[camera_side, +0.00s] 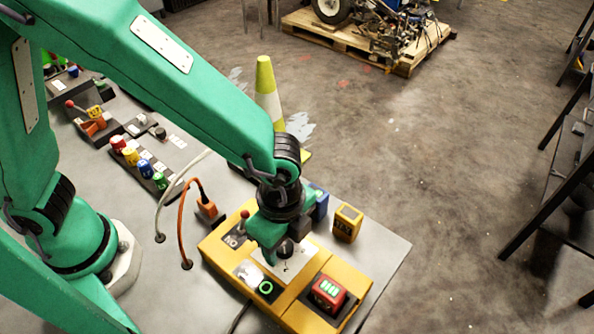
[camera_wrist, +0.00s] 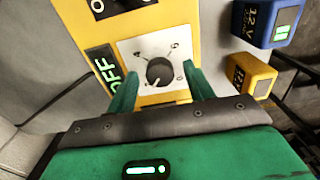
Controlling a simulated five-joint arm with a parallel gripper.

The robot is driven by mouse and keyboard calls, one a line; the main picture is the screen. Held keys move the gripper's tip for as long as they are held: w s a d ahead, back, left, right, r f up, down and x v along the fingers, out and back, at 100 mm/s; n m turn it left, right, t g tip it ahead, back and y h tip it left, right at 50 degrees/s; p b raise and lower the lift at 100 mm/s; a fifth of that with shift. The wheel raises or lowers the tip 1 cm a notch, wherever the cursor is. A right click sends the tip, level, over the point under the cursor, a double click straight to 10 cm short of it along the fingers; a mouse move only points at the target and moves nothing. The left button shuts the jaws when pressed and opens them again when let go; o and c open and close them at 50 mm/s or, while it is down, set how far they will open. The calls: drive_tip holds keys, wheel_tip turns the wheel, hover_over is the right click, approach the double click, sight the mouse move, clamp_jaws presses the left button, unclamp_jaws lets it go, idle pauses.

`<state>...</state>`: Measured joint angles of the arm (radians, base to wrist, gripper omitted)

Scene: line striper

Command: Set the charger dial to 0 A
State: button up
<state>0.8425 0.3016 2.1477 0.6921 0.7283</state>
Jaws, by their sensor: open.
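The charger (camera_side: 220,255) is a yellow box on the grey bench. Its dial (camera_wrist: 160,72) is a round black knob on a white plate with small marks around it; I cannot read the marks or its setting surely. In the side view the dial (camera_side: 285,248) shows just beside my fingers. My green gripper (camera_side: 272,240) points down over the charger. In the wrist view my gripper (camera_wrist: 162,78) is open, with one finger on each side of the dial; I cannot tell whether they touch it. A display (camera_wrist: 104,70) left of the dial reads OFF.
A red battery (camera_side: 328,292) sits in the charger's right part. A blue battery (camera_side: 319,203) and a yellow battery (camera_side: 347,223) stand behind it. A red-knobbed lever (camera_side: 244,215) and an orange cable (camera_side: 181,225) are at left. A striped cone (camera_side: 267,90) stands beyond.

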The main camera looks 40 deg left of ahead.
drive_tip(key=shift+f, duration=0.15)
drive_tip(key=shift+c, duration=0.4)
drive_tip(key=c, duration=0.9)
drive_tip(key=shift+n, duration=0.4)
drive_tip(key=n, duration=0.8)
drive_tip(key=shift+n, duration=0.3)
drive_tip(key=n, duration=0.4)
drive_tip(key=shift+n, duration=2.3)
